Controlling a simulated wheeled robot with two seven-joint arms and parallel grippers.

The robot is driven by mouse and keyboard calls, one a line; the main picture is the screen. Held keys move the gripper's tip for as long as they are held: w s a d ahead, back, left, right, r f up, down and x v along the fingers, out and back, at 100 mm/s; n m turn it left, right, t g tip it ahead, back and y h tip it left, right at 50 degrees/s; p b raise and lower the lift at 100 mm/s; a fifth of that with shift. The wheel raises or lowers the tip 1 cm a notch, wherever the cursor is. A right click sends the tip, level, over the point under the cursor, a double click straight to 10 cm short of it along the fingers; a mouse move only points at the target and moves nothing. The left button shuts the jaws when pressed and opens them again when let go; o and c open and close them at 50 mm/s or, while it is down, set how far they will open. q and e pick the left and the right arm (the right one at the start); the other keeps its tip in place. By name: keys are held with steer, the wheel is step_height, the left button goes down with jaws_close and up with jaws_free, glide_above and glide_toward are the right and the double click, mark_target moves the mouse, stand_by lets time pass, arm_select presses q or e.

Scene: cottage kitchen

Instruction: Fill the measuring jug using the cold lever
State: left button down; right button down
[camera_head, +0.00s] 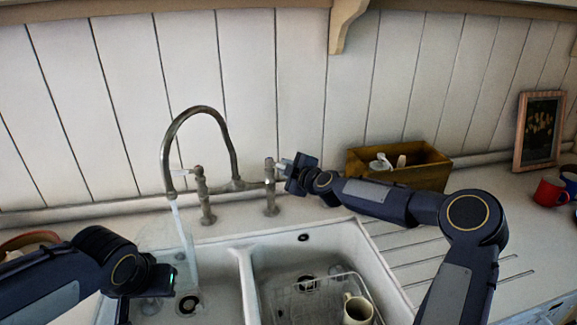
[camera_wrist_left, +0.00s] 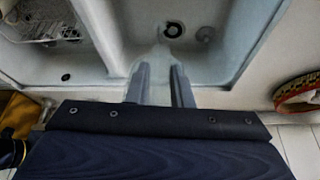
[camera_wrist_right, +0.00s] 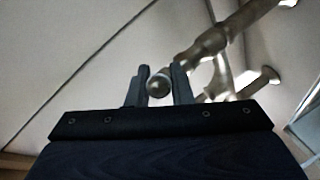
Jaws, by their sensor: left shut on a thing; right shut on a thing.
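The see-through measuring jug (camera_head: 181,250) is faint below the spout of the bridge tap (camera_head: 207,112), over the left basin. A stream of water (camera_head: 178,218) runs from the spout towards it; the water level inside is unclear. My left gripper (camera_head: 160,282) is shut on the jug, which also shows faintly between the fingers (camera_wrist_left: 160,88) in the left wrist view. My right gripper (camera_head: 286,166) is shut on the tap's right-hand lever, taken as the cold lever; its round end (camera_wrist_right: 159,86) shows between the fingers in the right wrist view.
The double sink (camera_head: 243,285) has a wire rack (camera_head: 285,299) and a cream mug (camera_head: 357,310) in its right basin. A yellow wooden caddy (camera_head: 430,170) stands behind my right arm. A red mug (camera_head: 549,191) and a picture frame (camera_head: 538,130) are at the right.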

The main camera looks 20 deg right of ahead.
steer(key=shift+s+a+m+h, duration=0.25)
steer(key=shift+a+m+h, duration=0.35)
steer(key=shift+a+h, duration=0.2)
steer(key=shift+s+a+f+m+h, duration=0.15)
steer(key=shift+a+m+h, duration=0.1)
steer(key=shift+m+h, duration=0.7)
steer(key=shift+s+a+m+h, duration=0.1)
steer(key=shift+a+m+h, duration=0.1)
steer(key=shift+m+h, duration=0.7)
steer(key=shift+h, duration=0.55)
steer(key=c, duration=1.3)
jaws_free()
steer(key=v, duration=1.2)
steer(key=shift+r, duration=0.2)
